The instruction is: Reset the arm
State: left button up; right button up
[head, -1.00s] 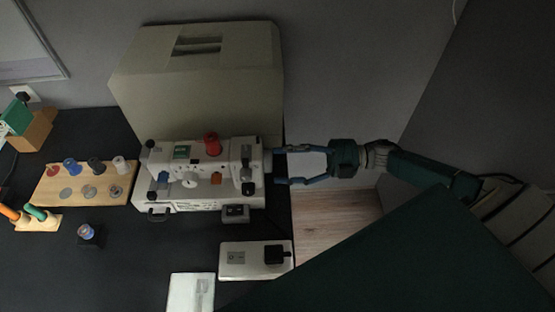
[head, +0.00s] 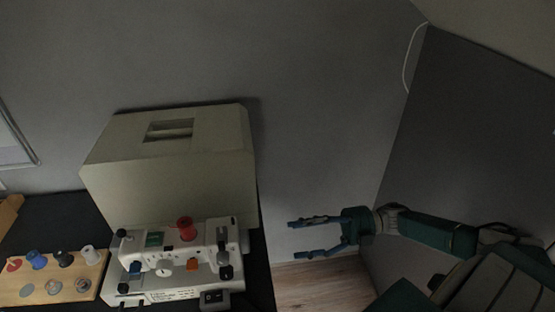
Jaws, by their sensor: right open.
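My right gripper (head: 318,236) is open and empty, with its blue fingers pointing left. It hangs in the air to the right of the black table, in front of the grey wall. It is apart from the white sewing machine (head: 163,261), whose near right end lies to the left of the fingertips. My right arm reaches in from the right edge. My left gripper is not in view.
A beige cover box (head: 170,170) stands behind the sewing machine. A wooden board (head: 50,281) with several spools and bobbins lies on the black table (head: 262,285) at left. Dark walls rise behind and right; wooden floor (head: 318,285) shows below the gripper.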

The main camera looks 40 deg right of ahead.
jog(key=w+d+f+m+t+h, duration=0.1)
jog(key=w+f+m+t+h, duration=0.2)
jog(key=f, duration=0.6)
jog(key=w+d+f+m+t+h, duration=0.2)
jog(key=f+m+t+h, duration=0.1)
jog(key=f+m+h, duration=0.4)
jog(key=s+f+m+g+h, duration=0.15)
jog(key=s+f, duration=0.25)
jog(key=f, duration=0.5)
jog(key=s+f+m+g+h, duration=0.1)
jog(key=s+f+m+h, duration=0.2)
jog(key=f, duration=0.6)
jog(key=s+a+f+m+g+h, duration=0.1)
jog(key=s+a+f+g, duration=0.1)
jog(key=s+f, duration=0.45)
jog(key=s+a+f+m+g+h, duration=0.1)
jog(key=s+a+f+g, duration=0.15)
jog(key=s+f, duration=0.4)
jog(key=s+a+f+g, duration=0.1)
jog(key=s+a+g, duration=0.1)
jog(key=s, duration=0.4)
jog(key=s+a+f+m+g, duration=0.1)
jog(key=s+a+f+g, duration=0.1)
jog(key=s+a, duration=0.2)
jog(key=s+a+f+m+g, duration=0.1)
jog(key=s+a+f, duration=0.1)
jog(key=s, duration=0.7)
jog(key=shift+a+f+g, duration=0.2)
jog(key=shift+a+g, duration=0.2)
jog(key=shift+a, duration=0.2)
